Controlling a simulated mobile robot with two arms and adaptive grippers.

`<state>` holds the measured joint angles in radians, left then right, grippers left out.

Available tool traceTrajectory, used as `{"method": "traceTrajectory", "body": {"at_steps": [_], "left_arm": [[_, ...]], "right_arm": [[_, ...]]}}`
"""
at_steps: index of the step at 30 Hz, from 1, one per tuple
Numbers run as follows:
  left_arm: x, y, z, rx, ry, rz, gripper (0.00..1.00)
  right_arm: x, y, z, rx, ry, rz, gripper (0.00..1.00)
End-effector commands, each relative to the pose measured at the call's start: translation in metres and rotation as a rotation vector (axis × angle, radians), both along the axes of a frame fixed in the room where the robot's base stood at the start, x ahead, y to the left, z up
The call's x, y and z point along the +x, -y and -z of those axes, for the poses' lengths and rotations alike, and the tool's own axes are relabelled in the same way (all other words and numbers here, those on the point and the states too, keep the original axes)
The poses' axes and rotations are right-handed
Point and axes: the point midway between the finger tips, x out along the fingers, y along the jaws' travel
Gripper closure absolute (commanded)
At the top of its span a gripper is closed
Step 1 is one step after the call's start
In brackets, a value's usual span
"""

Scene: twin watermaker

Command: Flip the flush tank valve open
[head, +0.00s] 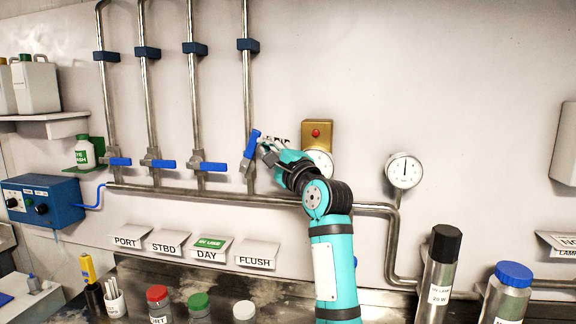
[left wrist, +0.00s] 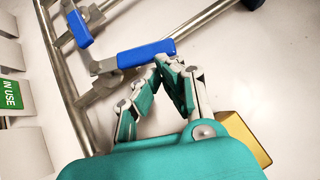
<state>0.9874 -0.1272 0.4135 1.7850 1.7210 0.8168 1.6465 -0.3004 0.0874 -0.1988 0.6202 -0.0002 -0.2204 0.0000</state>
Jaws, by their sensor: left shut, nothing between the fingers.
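The flush valve is the rightmost of a row of valves on the pipes. Its blue handle (head: 251,144) points up, nearly along its pipe and tilted a little to the right. In the left wrist view this blue handle (left wrist: 146,53) lies just beyond my fingertips. My left gripper (head: 268,146) is shut and empty, just right of the handle; its fingertips also show in the left wrist view (left wrist: 168,67). They are at the handle's free end, but I cannot tell whether they touch it. My right gripper is not in view.
Other blue handles lie horizontal to the left, the nearest being the day handle (head: 214,166). A brass box with a red button (head: 316,133) and a gauge (head: 404,171) are on the wall to the right. The flush label (head: 257,257) and capped bottles (head: 197,305) are below.

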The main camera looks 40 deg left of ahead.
Motion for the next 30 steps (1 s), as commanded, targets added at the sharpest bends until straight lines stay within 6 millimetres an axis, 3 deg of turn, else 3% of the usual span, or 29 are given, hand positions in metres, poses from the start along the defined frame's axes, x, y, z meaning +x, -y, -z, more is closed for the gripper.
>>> {"method": "traceTrajectory", "body": {"at_steps": [4,15,30], "left_arm": [[-0.003,-0.012,-0.004,0.001,0.002,-0.001,1.00],[-0.007,-0.021,-0.013,0.003,-0.002,0.000,1.00],[-0.008,-0.022,-0.015,0.004,-0.002,-0.001,1.00]], "right_arm": [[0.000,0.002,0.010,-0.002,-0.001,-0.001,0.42],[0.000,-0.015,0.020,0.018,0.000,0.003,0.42],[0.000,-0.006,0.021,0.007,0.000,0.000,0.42]]}}
